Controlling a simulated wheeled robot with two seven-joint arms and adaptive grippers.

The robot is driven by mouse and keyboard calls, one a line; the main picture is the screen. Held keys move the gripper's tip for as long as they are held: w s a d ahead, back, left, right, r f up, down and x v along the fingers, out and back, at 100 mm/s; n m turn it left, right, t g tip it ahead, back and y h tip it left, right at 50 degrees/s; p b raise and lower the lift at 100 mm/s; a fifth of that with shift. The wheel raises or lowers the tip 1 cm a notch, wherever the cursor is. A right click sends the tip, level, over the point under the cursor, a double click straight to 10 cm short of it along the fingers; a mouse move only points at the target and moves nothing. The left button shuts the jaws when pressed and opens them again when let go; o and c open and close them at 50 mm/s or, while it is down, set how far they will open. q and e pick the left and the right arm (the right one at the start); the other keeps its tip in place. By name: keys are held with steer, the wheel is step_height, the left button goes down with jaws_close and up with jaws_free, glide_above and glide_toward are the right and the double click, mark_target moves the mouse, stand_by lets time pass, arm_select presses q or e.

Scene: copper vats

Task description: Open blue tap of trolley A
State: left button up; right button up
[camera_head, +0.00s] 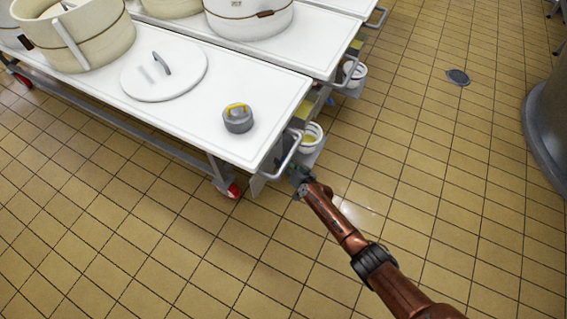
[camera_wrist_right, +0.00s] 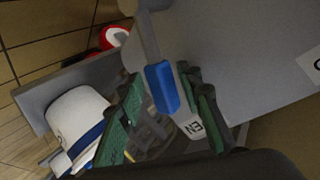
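The blue tap handle (camera_wrist_right: 162,88) shows in the right wrist view as a rounded blue grip on a grey lever, beside the trolley's grey panel (camera_wrist_right: 235,50). My right gripper (camera_wrist_right: 165,112) has its two green-padded fingers apart, one on each side of the blue handle. I cannot tell whether either finger touches it. In the head view my right gripper (camera_head: 300,178) is low at the end of the nearest white trolley (camera_head: 195,108), by its push handle; the tap is hidden there. Which trolley is A cannot be read. My left gripper is out of view.
A white bucket (camera_wrist_right: 78,118) with a blue band sits left of the fingers in the wrist view. The trolley top carries a round lid (camera_head: 185,80), a grey weight (camera_head: 238,122) and a cream vat (camera_head: 100,40). The tiled floor at the right is mostly clear.

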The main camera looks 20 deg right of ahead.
steer(key=shift+s+a+r, duration=0.1)
steer(key=shift+s+a, duration=0.05)
steer(key=shift+s, duration=0.25)
steer(key=v, duration=1.1)
steer(key=shift+d, duration=0.25)
stand_by(1.3)
